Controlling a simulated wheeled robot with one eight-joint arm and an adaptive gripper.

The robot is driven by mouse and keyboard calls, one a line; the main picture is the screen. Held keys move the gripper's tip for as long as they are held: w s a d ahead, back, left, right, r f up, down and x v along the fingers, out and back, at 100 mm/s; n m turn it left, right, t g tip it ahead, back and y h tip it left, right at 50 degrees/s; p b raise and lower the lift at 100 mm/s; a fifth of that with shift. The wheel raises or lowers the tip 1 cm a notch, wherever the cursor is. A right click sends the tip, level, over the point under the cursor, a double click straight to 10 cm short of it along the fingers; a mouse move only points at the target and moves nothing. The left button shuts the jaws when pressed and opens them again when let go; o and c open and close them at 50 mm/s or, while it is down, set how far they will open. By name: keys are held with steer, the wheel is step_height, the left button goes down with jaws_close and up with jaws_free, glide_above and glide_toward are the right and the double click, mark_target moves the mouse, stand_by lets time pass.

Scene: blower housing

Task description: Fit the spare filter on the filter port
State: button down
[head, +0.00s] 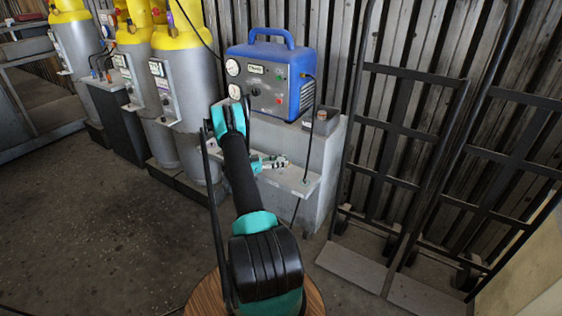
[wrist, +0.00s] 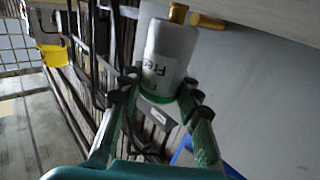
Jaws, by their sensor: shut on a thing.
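In the wrist view my gripper (wrist: 158,90) is shut on a white cylinder with a green end band and dark lettering, which I take for the spare filter (wrist: 170,55). A brass fitting (wrist: 178,13) shows at its far end; I cannot tell whether it belongs to the filter or touches it. In the head view my gripper (head: 268,163) is small, beside the grey stand's low ledge, below the blue machine (head: 272,78). The filter is hard to make out there. I cannot pick out the filter port for certain.
Grey gas cylinders with yellow tops (head: 185,90) stand at left. A dark container (head: 325,118) sits on the grey stand (head: 318,165). Black hand trucks (head: 400,125) lean on the corrugated wall at right. A hose hangs by the stand. The floor at lower left is clear.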

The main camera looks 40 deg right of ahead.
steer(key=shift+f, duration=0.65)
steer(key=c, duration=1)
jaws_free()
steer(key=v, duration=1.2)
